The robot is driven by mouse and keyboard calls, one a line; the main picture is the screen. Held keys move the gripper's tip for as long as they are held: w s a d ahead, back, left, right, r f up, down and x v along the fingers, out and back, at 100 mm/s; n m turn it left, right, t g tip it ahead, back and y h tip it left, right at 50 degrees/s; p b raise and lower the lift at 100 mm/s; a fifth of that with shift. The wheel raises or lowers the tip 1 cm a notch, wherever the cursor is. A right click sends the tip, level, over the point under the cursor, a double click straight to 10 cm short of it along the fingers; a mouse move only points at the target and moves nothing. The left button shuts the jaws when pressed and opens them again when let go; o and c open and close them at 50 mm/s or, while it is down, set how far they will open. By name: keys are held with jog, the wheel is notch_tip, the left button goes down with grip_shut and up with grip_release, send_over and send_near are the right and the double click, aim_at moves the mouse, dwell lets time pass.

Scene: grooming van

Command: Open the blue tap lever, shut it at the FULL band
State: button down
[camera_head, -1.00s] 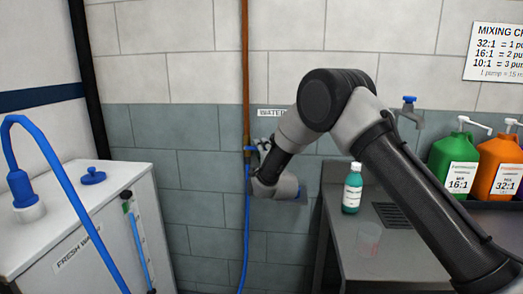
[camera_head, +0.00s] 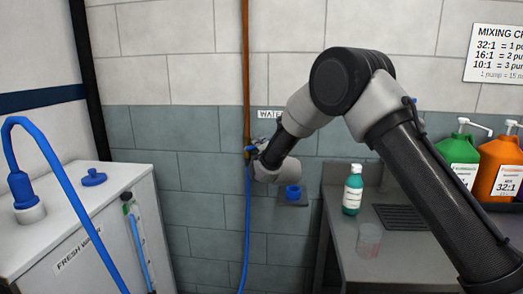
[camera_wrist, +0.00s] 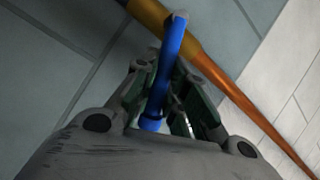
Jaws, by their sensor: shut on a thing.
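The blue tap lever (camera_wrist: 174,42) shows in the wrist view as a long blue bar running between the two fingers of my gripper (camera_wrist: 166,88), which is shut on it. In the head view the tap's blue part (camera_head: 250,149) is by the copper pipe, with my wrist just to its right hiding most of it. The fresh water tank (camera_head: 75,205) stands at the left. Its sight gauge (camera_head: 140,248) has a blue column and a green mark (camera_head: 127,208) near the top; any lettering there is too small to read.
The copper pipe (camera_head: 246,70) runs down the wall and a blue hose (camera_head: 246,225) hangs below the tap. A blue cup-like piece (camera_head: 292,192) sits on a wall bracket. A teal bottle (camera_head: 353,190) and clear cup (camera_head: 369,238) stand on the counter at right.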

jog(key=shift+a+r+n, duration=0.1)
jog(key=shift+n, duration=0.3)
jog(key=c, duration=1.4)
grip_release()
jog(key=shift+c, duration=0.2)
jog(key=v, duration=1.2)
jog(key=shift+r, duration=0.2)
